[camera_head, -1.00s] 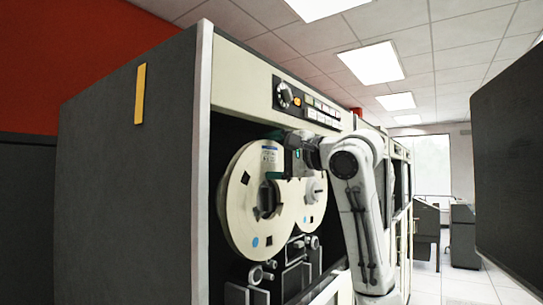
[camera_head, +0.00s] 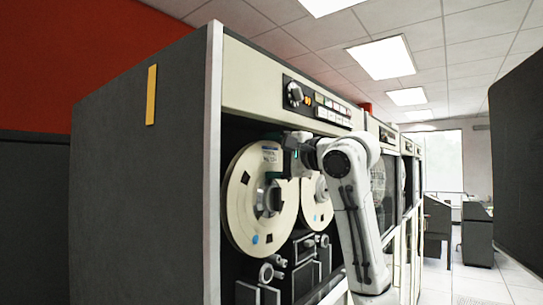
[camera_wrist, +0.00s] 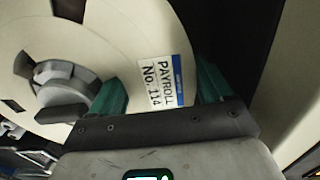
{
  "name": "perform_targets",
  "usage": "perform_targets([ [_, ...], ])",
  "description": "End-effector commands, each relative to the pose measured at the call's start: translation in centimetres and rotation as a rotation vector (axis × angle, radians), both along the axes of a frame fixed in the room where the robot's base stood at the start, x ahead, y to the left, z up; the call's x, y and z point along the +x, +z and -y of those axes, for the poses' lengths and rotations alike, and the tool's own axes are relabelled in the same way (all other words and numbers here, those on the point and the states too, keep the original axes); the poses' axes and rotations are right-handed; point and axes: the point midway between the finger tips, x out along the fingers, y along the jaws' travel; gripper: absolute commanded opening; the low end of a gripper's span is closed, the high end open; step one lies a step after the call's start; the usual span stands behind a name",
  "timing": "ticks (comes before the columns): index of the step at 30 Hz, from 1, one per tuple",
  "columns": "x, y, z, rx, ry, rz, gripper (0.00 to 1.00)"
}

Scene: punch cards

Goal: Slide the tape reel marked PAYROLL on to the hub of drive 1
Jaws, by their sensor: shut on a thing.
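The cream PAYROLL reel (camera_head: 240,212) stands upright in the upper left of the nearest tape drive. Its label, PAYROLL No. 114, reads clearly in the wrist view (camera_wrist: 120,40). My gripper (camera_head: 290,170) is shut on the reel near its upper right edge. In the wrist view my green fingertips (camera_wrist: 160,90) lie on either side of the label, one toward the reel's middle and one past the rim. The grey hub (camera_head: 272,198) shows in the reel's centre opening, also in the wrist view (camera_wrist: 62,108). Whether the reel is fully seated I cannot tell.
A second cream reel (camera_head: 318,208) sits just right of the held one. Below are rollers and tape guides (camera_head: 268,272). The control panel (camera_head: 318,103) is above. The drive's pale frame edge (camera_head: 213,170) stands close on the left, and a dark panel (camera_head: 518,170) at far right.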

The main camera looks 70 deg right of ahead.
Motion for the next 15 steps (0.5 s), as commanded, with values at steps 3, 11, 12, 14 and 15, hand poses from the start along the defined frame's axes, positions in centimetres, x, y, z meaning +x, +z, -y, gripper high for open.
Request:
perform_targets([
  [3, 0.32, 0.22, 0.01, -0.003, 0.001, 0.003, 0.25],
  [11, 0.36, 0.13, 0.06, -0.003, 0.0, 0.002, 1.0],
  [12, 0.36, 0.11, 0.06, -0.003, 0.0, 0.002, 1.0],
  [14, 0.37, 0.09, 0.06, -0.002, 0.0, 0.001, 1.0],
  [15, 0.38, 0.08, 0.06, -0.001, 0.0, 0.002, 1.0],
])
